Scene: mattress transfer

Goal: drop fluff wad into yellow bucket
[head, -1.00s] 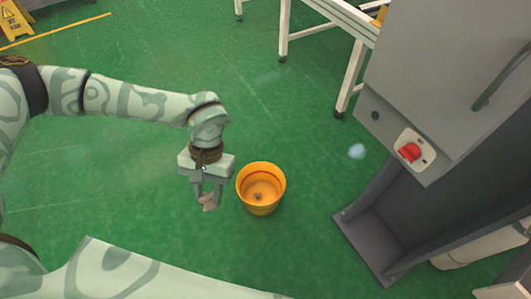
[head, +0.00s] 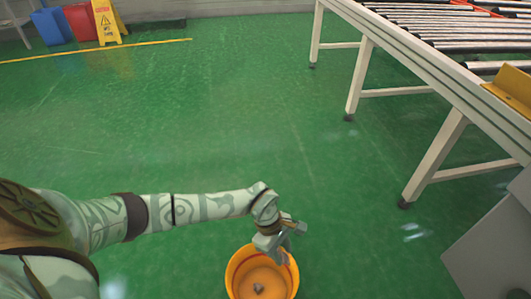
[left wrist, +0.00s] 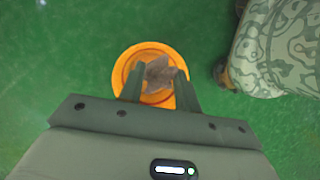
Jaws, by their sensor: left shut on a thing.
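The yellow bucket (head: 236,274) stands on the green floor at the bottom middle of the head view. A small grey bit (head: 258,288) lies inside it. My left gripper (head: 282,256) is over the bucket's far right rim. In the left wrist view, its fingers (left wrist: 159,84) are shut on the greyish-pink fluff wad (left wrist: 160,72). The bucket (left wrist: 122,72) shows as an orange ring behind the wad and the fingers. I cannot make out the wad clearly in the head view. My right gripper is not in view.
A roller conveyor (head: 440,50) on white legs stands at the upper right. A grey machine (head: 500,245) is at the lower right. A yellow floor sign (head: 108,22) and red and blue bins (head: 80,22) stand at the far left. The green floor between is clear.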

